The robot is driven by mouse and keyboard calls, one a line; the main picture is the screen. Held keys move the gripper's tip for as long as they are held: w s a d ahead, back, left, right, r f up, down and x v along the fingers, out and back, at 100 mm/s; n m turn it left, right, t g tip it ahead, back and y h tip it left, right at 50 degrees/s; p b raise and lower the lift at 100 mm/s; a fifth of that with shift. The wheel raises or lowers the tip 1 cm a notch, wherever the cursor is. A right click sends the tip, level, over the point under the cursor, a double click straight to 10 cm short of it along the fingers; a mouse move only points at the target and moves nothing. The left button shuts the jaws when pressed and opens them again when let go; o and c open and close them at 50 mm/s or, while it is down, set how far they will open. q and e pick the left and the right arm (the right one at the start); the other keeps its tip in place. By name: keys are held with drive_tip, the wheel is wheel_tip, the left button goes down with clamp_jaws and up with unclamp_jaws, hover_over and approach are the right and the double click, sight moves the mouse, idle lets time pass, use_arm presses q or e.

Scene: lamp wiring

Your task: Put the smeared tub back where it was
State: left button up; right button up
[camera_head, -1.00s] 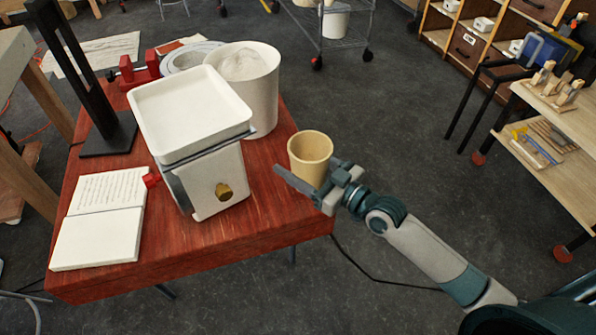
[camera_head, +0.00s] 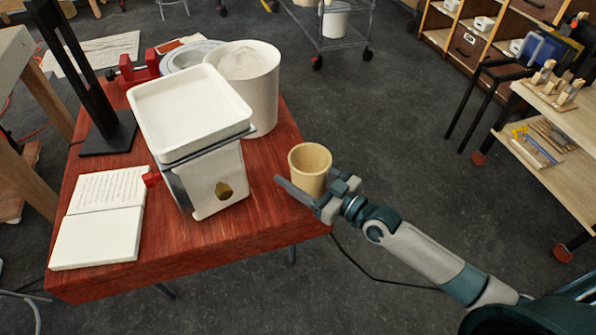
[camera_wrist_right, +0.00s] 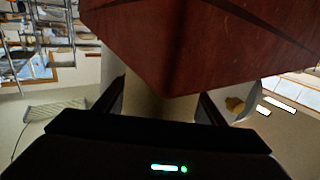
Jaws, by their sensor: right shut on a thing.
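A tan tub (camera_head: 309,168) is upright at the right edge of the red table, to the right of the white scale (camera_head: 190,113). My right gripper (camera_head: 306,194) is shut on the tub, with a finger on its near side. I cannot tell whether the tub's base touches the table top. In the right wrist view, part of the tub (camera_wrist_right: 160,105) shows between the two fingers. I cannot make out a smear on it. My left gripper is not in view.
The red table (camera_head: 265,220) also holds a large white bucket of powder (camera_head: 262,90), an open notebook (camera_head: 100,220), a black stand (camera_head: 108,140) and a red clamp (camera_head: 140,70). The table top between the scale and the tub is bare. Open floor lies to the right.

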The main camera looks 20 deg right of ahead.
sight(323, 188)
drive_tip(key=shift+f, duration=0.1)
drive_tip(key=o, duration=1.3)
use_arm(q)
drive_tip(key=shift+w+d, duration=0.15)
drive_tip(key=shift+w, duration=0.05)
use_arm(e)
drive_tip(key=shift+o, duration=0.3)
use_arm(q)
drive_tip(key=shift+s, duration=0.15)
use_arm(e)
drive_tip(key=shift+r, duration=0.25)
drive_tip(key=v, duration=0.3)
drive_tip(key=shift+f, duration=0.2)
drive_tip(key=b+v, duration=0.2)
drive_tip(key=v, duration=0.5)
drive_tip(key=shift+s+d, duration=0.2)
drive_tip(key=shift+s, duration=0.1)
drive_tip(key=shift+s+d+r, duration=0.15)
drive_tip(key=shift+s+d, duration=0.25)
drive_tip(key=shift+s, duration=0.1)
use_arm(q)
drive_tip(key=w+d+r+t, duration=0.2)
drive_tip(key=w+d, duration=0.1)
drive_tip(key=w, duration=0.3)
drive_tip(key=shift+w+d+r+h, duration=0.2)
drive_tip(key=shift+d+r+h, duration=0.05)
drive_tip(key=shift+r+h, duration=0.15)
